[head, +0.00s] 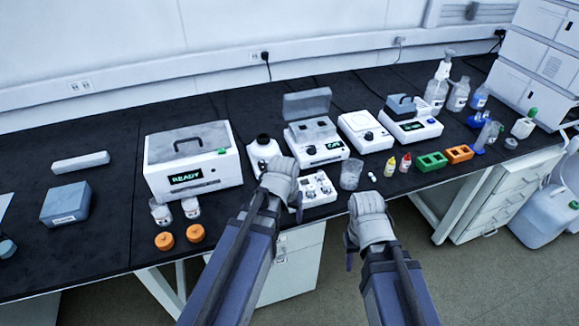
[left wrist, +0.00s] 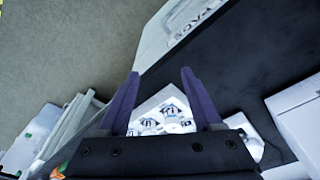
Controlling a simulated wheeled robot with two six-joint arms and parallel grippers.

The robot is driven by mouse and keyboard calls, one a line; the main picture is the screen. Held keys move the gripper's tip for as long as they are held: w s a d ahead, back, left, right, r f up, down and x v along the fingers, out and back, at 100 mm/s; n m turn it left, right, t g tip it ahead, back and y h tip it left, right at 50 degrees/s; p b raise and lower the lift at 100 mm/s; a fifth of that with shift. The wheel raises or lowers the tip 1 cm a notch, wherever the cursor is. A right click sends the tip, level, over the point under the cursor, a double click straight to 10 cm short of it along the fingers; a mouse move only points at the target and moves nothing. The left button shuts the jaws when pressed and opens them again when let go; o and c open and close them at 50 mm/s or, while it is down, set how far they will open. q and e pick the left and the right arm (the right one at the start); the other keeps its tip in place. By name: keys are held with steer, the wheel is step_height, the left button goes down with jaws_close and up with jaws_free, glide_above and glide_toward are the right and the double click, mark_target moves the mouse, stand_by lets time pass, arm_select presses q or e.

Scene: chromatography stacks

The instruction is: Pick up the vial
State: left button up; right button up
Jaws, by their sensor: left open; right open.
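Yellow-capped (head: 390,167) and red-capped (head: 405,163) bottles stand beside a green rack (head: 432,161) and an orange rack (head: 459,153). A large white READY box (head: 190,160), jars (head: 160,212) and orange caps (head: 164,240) are on the left. Bare bench lies in front of the bottles.

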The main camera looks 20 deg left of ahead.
step_height(320, 180, up, 6)
steer(key=f+p, duration=0.1)
steer(key=p, duration=0.3)
arm_select(q)
steer(key=w+a+r+t+b, duration=0.1)
steer(key=w, duration=0.2)
steer(key=w+a+r+t, duration=0.1)
steer(key=w+a+r, duration=0.1)
steer(key=w, duration=0.2)
steer(key=w+a+r+b, duration=0.1)
steer(key=w, duration=0.3)
steer(key=shift+a+r+t+b, duration=0.15)
steer(key=shift+r+t+b, duration=0.2)
steer(key=shift+t, duration=0.05)
steer(key=b+x, duration=0.1)
steer(key=x, duration=0.1)
steer(key=b+x, duration=0.3)
steer(key=b, duration=0.1)
steer(key=shift+w+d+f, duration=0.3)
steer(key=shift+d, duration=0.05)
arm_select(e)
step_height(320, 180, down, 7)
steer(key=shift+r, duration=0.15)
arm_select(q)
steer(key=shift+r, duration=0.1)
jaws_close()
